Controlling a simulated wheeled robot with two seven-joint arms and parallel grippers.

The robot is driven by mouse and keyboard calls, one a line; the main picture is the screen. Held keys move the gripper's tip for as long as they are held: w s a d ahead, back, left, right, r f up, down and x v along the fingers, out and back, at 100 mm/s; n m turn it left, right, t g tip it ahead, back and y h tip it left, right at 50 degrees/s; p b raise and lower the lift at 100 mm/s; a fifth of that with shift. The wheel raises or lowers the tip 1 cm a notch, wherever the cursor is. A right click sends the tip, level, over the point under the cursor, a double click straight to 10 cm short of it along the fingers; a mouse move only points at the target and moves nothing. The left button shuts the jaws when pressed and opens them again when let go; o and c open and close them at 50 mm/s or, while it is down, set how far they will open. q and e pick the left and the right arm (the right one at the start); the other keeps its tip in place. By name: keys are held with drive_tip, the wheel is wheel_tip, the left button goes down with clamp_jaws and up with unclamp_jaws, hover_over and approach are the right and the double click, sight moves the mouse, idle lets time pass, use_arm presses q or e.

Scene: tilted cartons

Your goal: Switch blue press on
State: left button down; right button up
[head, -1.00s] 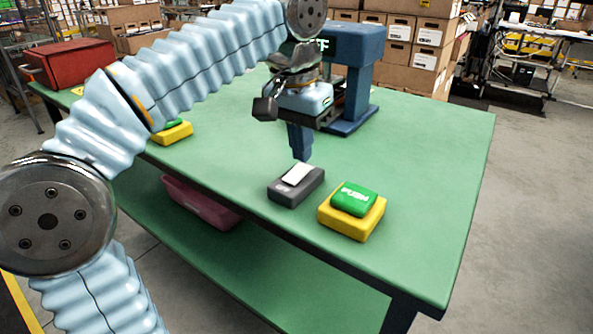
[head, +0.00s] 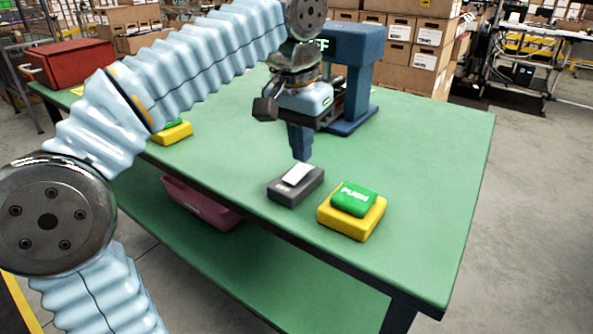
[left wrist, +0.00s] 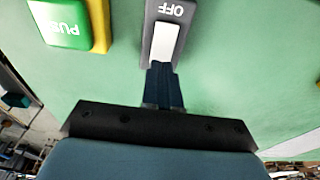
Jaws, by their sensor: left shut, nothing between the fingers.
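The blue press (head: 362,75) stands at the back of the green table, partly hidden behind my left arm; its dark sign shows the letters "FF". A dark grey switch box (head: 283,193) with a white rocker (head: 297,174) lies on the table in front of it. In the left wrist view the switch box (left wrist: 172,10) reads "OFF" beside the white rocker (left wrist: 164,42). My left gripper (head: 301,156) is shut and empty, pointing down at the rocker's far end. In the left wrist view its fingertips (left wrist: 162,68) are close to that end; I cannot tell whether they touch.
A yellow box with a green PUSH button (head: 354,198) sits right of the switch. Another yellow and green button (head: 173,131) is partly behind my arm. A red toolbox (head: 68,65) stands at the far left. A pink bin (head: 200,205) is on the lower shelf. The table's right side is clear.

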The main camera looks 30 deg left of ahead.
sight(301, 167)
use_arm(q)
drive_tip(key=shift+f+b, duration=0.65)
drive_tip(key=shift+f, duration=0.2)
drive_tip(key=shift+r, duration=0.1)
wheel_tip(301, 167, up, 3)
drive_tip(key=p, duration=0.3)
wheel_tip(301, 167, up, 2)
drive_tip(key=shift+p, duration=0.3)
drive_tip(key=shift+r, duration=0.95)
